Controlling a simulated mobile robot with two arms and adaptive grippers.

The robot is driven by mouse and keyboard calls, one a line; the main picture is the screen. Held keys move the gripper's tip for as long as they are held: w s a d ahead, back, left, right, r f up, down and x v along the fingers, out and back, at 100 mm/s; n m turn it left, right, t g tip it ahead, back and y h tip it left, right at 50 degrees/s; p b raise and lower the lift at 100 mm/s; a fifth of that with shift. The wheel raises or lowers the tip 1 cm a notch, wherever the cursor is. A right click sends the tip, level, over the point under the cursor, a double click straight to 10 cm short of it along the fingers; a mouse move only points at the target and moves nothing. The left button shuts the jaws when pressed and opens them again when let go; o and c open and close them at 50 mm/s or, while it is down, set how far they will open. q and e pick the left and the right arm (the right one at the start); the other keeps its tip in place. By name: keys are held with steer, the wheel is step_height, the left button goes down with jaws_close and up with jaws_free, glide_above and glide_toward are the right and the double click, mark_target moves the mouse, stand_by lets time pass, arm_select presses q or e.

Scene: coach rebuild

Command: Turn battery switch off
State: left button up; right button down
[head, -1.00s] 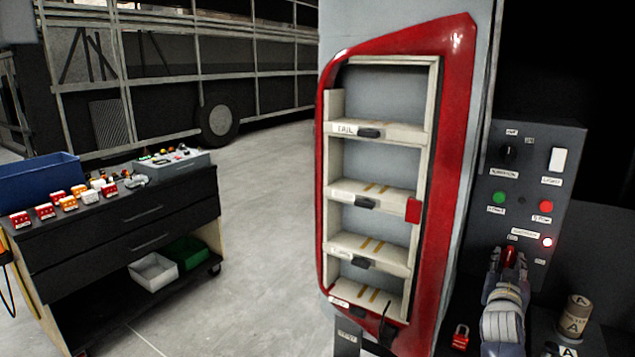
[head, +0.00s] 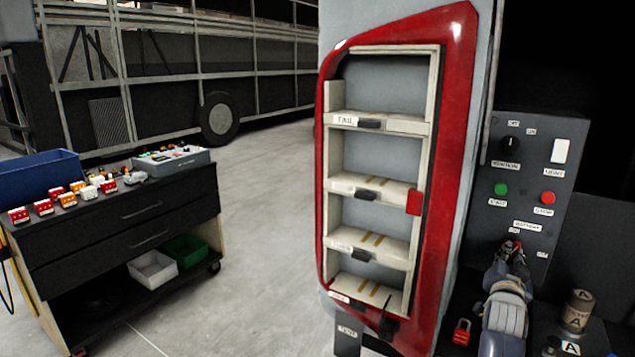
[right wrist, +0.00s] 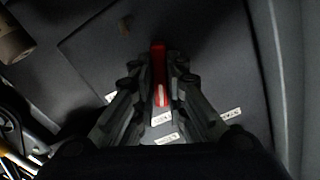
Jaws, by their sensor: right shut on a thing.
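The dark control panel (head: 573,150) stands at the right in the head view, with a label reading BATTERY (head: 527,225) low on it. My right gripper (head: 515,249) is at the panel just below that label. In the right wrist view, the red battery switch handle (right wrist: 159,75) lies between the two fingers of my right gripper (right wrist: 161,80), which are shut on it. The handle runs lengthwise in that picture. In the head view my gripper mostly hides the switch. No red lamp glows beside it. My left gripper is not in view.
A green button (head: 501,189), a red button (head: 548,197), a black knob (head: 510,144) and a white rocker (head: 560,150) sit above on the panel. A red padlock (head: 462,332) and a brown cylinder (head: 577,311) are near my right arm. A red-framed shelf unit (head: 462,60) stands to the left.

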steer(key=shift+m, duration=0.5)
steer(key=m, duration=0.2)
steer(key=shift+m, duration=0.4)
steer(key=m, duration=0.3)
steer(key=shift+p, duration=0.3)
